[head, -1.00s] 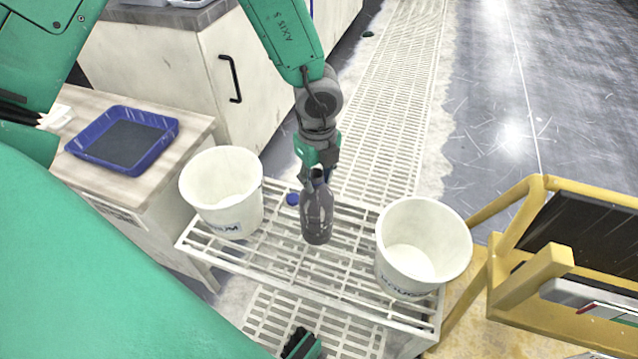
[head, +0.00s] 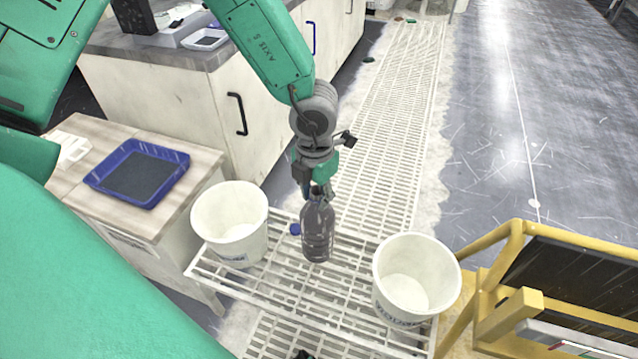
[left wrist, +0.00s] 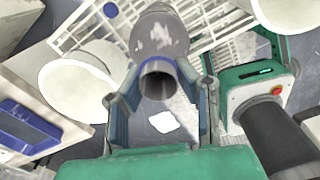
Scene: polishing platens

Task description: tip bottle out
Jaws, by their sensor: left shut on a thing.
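A clear grey bottle (head: 318,232) is upright over the white slatted rack (head: 345,300), between two white buckets. My left gripper (head: 318,190) is shut on its neck from above. Whether the bottle's base touches the slats I cannot tell. In the left wrist view the bottle (left wrist: 160,38) shows its open mouth between my fingers (left wrist: 160,100). A blue cap (head: 295,229) lies on the rack left of the bottle, apart from it. The left bucket (head: 232,222) and right bucket (head: 414,277) look empty.
A wooden-topped table at left holds a blue tray (head: 137,172). A white cabinet (head: 235,115) with dark handles stands behind. A yellow frame (head: 495,300) is beside the right bucket. Open floor (head: 510,150) lies at the back right.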

